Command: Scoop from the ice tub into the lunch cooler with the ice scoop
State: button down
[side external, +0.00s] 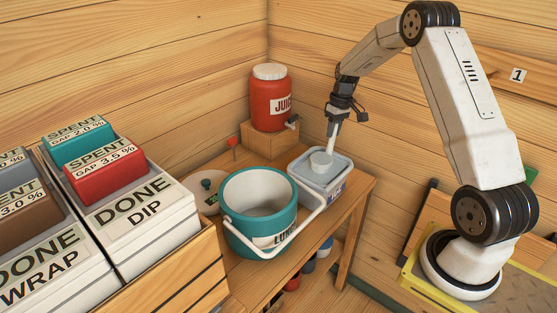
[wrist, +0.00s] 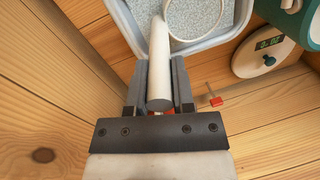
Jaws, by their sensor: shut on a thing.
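My gripper (side external: 335,113) is shut on the white handle of the ice scoop (side external: 321,161), which points down over the ice tub. In the wrist view the handle (wrist: 160,65) lies between the fingers (wrist: 159,85). The scoop's round head (wrist: 195,36) is at the ice; I cannot tell how deep it sits or whether it holds ice. The ice tub (side external: 341,164) is pale blue-grey, with speckled ice (wrist: 188,18) inside. The teal lunch cooler (side external: 262,236) stands open just left of the tub, its white handle lowered toward the front right. Its inside looks pale.
A red juice jug (side external: 270,104) stands on a wooden block (side external: 262,142) behind. A round white lid (side external: 204,203) with a dark knob lies left of the cooler. A small red-topped stick (side external: 233,146) stands nearby. Wooden walls close in behind; labelled bins (side external: 137,222) stand left.

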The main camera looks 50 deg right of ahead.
jog(key=shift+r, duration=3.45)
jog(key=shift+a, duration=0.1)
jog(key=w+a+r+m, duration=0.1)
jog(key=w+a+m, duration=0.15)
jog(key=a, duration=0.45)
jog(key=w+a+r+m, duration=0.2)
jog(key=a+m, duration=0.1)
jog(key=a, duration=0.3)
jog(key=s+a+r+m, duration=0.1)
jog(key=a+m, duration=0.3)
jog(key=a, duration=0.6)
jog(key=s+a+r+m+t+h, duration=0.1)
jog(key=s+a+r+m, duration=0.1)
jog(key=a, duration=0.8)
jog(key=s+a+r+m+h, duration=0.1)
jog(key=s+a+m, duration=0.2)
jog(key=a+m, duration=0.3)
jog(key=shift+s+a+r, duration=0.15)
jog(key=shift+s+a, duration=0.2)
jog(key=shift+a, duration=1.8)
jog(key=shift+m, duration=0.35)
